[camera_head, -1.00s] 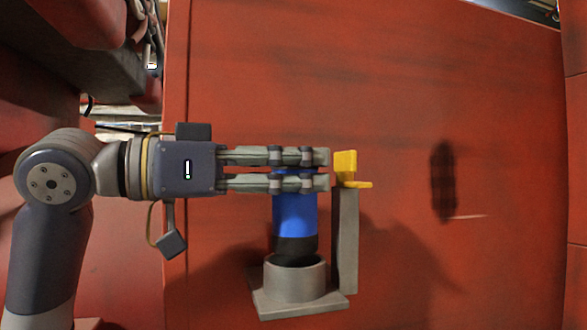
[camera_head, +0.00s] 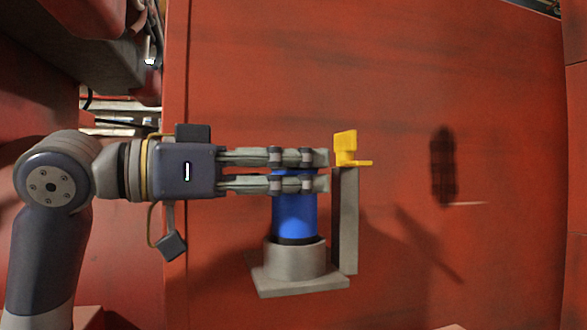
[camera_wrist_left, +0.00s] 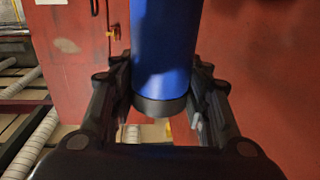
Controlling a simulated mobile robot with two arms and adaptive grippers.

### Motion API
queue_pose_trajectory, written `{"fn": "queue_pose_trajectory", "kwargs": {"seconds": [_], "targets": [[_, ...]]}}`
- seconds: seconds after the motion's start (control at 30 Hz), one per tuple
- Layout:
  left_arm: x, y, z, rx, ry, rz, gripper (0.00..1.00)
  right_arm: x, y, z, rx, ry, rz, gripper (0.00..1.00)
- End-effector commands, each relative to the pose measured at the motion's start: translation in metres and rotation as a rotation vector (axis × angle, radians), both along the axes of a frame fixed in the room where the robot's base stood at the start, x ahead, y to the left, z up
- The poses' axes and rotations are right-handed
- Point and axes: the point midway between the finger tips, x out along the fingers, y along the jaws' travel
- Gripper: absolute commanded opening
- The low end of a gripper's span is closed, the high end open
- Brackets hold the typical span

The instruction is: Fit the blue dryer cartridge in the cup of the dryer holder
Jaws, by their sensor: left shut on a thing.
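The blue dryer cartridge (camera_head: 295,216) is upright, with its black lower end mostly inside the grey cup of the dryer holder (camera_head: 294,262). A thin dark band shows just above the cup's rim. My left gripper (camera_head: 322,171) is shut on the cartridge near its top. In the left wrist view the cartridge (camera_wrist_left: 164,50) stands between the two fingers, and its black end cap (camera_wrist_left: 160,105) shows. The holder has a square base, a grey post (camera_head: 345,220) and a yellow latch (camera_head: 346,150) on top, just right of the fingertips. My right gripper is out of view.
The red panel (camera_head: 400,100) behind is wide and clear to the right of the holder. A dark mark or shadow (camera_head: 443,165) shows on it. In the left wrist view, pale rollers (camera_wrist_left: 30,145) lie at the lower left.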

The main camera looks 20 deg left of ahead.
Motion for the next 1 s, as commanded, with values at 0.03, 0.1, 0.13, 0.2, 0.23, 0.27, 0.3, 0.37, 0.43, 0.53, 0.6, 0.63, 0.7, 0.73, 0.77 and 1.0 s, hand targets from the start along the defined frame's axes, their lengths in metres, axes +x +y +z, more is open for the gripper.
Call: {"fn": "queue_pose_trajectory", "kwargs": {"seconds": [0.03,0.1,0.13,0.2,0.23,0.27,0.3,0.37,0.43,0.53,0.6,0.63,0.7,0.73,0.77,1.0], "targets": [[0.0,0.0,-0.002,-0.002,-0.001,0.0,0.13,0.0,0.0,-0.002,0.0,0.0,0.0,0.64],[0.0,0.0,-0.003,-0.002,-0.001,0.0,0.13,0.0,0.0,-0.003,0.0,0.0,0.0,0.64],[0.0,0.0,-0.004,-0.002,-0.001,0.0,0.13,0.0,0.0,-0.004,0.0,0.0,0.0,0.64],[0.0,0.0,-0.006,-0.002,-0.001,0.0,0.13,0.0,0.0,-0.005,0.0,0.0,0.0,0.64],[0.0,0.0,-0.007,-0.002,-0.001,0.0,0.13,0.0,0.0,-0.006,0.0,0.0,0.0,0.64],[0.0,0.0,-0.007,-0.002,-0.001,0.0,0.13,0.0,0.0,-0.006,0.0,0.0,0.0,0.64],[0.0,0.0,-0.008,-0.002,-0.001,0.0,0.13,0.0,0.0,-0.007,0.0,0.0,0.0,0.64],[0.0,0.0,-0.01,-0.002,-0.001,0.0,0.13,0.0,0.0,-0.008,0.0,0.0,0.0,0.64],[0.0,0.0,-0.012,-0.002,-0.001,0.0,0.13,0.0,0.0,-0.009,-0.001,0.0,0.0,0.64],[0.0,0.0,-0.014,-0.002,-0.001,0.001,0.13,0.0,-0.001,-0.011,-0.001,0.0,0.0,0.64],[0.0,0.0,-0.016,-0.002,-0.001,0.001,0.13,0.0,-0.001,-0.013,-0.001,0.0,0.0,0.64],[0.0,0.0,-0.017,-0.002,-0.001,0.001,0.13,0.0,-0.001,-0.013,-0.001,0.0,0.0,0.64],[0.0,0.0,-0.019,-0.002,-0.001,0.001,0.13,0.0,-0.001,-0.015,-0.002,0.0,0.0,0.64],[0.0,0.0,-0.019,-0.002,-0.001,0.001,0.13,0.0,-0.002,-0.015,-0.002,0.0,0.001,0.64],[0.0,0.0,-0.02,-0.002,-0.001,0.001,0.13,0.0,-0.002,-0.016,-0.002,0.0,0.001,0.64],[0.0,0.0,-0.021,-0.002,-0.001,0.001,0.67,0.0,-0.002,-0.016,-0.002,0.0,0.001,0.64]]}}
